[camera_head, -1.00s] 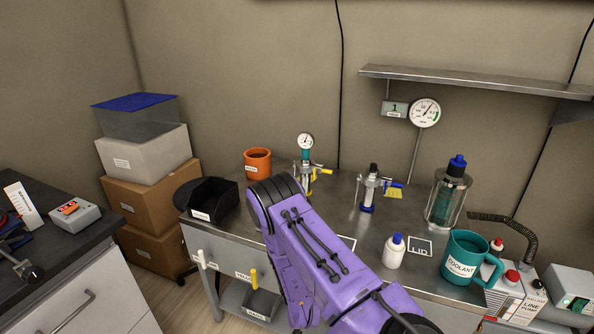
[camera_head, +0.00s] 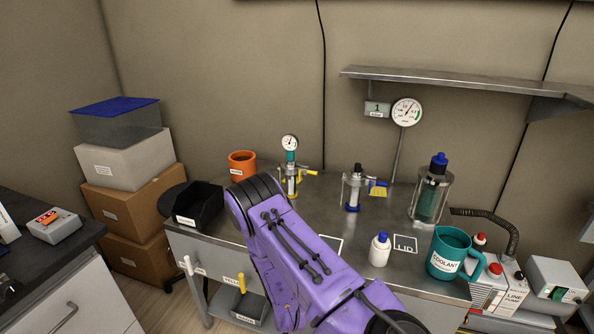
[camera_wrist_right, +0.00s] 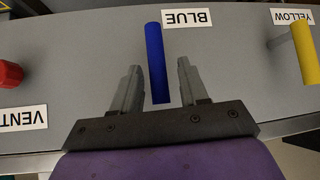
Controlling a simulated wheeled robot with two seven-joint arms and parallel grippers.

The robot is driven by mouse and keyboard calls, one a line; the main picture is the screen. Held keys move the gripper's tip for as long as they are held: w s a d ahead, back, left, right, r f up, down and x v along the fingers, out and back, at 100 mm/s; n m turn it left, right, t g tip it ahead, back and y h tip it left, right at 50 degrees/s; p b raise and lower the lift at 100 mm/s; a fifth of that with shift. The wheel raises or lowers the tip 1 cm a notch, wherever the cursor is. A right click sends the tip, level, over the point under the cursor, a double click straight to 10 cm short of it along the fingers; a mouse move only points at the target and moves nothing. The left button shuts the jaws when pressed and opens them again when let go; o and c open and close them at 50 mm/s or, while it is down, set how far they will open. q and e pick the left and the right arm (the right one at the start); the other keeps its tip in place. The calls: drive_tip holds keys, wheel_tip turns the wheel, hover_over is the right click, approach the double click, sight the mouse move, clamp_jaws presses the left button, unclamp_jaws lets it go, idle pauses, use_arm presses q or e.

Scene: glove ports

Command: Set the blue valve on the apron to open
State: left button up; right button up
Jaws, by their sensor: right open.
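The blue valve handle (camera_wrist_right: 155,62) is a straight blue bar below an upside-down label "BLUE" (camera_wrist_right: 187,18) in the right wrist view. It runs nearly up and down the picture on the grey apron (camera_wrist_right: 85,50). My right gripper (camera_wrist_right: 158,68) is open, one finger on each side of the bar, with gaps visible on both sides. The bar's near end reaches down between the fingers. In the head view my purple right arm (camera_head: 300,255) covers the blue valve and its gripper. My left gripper is not in view.
A yellow handle (camera_wrist_right: 302,52) stands right of the blue one in the right wrist view, and a red knob (camera_wrist_right: 10,74) left, by a "VENT" label. In the head view, a white bottle (camera_head: 380,250) and teal coolant mug (camera_head: 452,252) stand on the bench near my arm.

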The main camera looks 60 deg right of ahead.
drive_tip(key=v, duration=0.9)
drive_tip(key=shift+r, duration=0.15)
drive_tip(key=shift+a, duration=0.1)
